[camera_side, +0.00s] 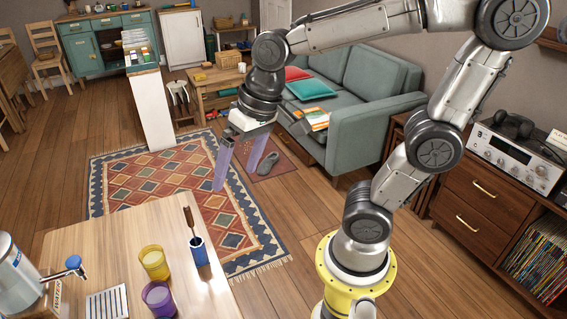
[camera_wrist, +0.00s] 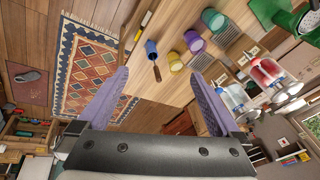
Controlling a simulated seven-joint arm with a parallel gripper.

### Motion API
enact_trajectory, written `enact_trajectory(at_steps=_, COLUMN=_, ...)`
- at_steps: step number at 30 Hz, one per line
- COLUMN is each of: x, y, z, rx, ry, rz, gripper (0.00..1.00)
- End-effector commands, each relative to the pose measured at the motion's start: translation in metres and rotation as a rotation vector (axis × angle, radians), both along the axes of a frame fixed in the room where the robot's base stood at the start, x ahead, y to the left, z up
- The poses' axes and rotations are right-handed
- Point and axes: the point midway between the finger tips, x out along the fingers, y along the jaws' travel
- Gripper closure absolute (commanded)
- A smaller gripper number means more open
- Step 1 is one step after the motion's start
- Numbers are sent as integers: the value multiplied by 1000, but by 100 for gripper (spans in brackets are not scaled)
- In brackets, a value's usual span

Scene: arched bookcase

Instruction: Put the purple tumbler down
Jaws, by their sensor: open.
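The purple tumbler (camera_side: 158,298) stands upright on the wooden table near the bottom edge of the side view, just in front of a yellow tumbler. It also shows in the wrist view (camera_wrist: 194,41), between the yellow tumbler and a green one. My gripper (camera_side: 236,174) is open and empty, with its two purple fingers apart. In the side view it hangs in the air above the rug, beyond the table and apart from the tumbler. In the wrist view the open fingers (camera_wrist: 160,95) frame the table's near part.
The table (camera_side: 120,232) also holds the yellow tumbler (camera_side: 154,262), a blue cup with a brown-handled tool (camera_side: 198,250), a metal grate (camera_side: 107,303) and a water dispenser (camera_side: 20,280). A green sofa (camera_side: 362,80) stands behind my arm. The space around my gripper is clear.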

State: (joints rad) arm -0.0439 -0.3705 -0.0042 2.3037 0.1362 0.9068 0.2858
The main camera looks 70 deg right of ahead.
Motion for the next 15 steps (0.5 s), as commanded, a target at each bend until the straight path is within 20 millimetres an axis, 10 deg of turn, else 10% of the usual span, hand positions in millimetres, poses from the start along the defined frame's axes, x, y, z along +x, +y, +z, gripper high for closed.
enact_trajectory(at_steps=6, x=-55, y=-25, z=5, rx=-156, ry=-151, rz=177, gripper=0)
enact_trajectory(at_steps=15, x=-76, y=-35, z=1, rx=-241, ry=-204, rz=258, gripper=0)
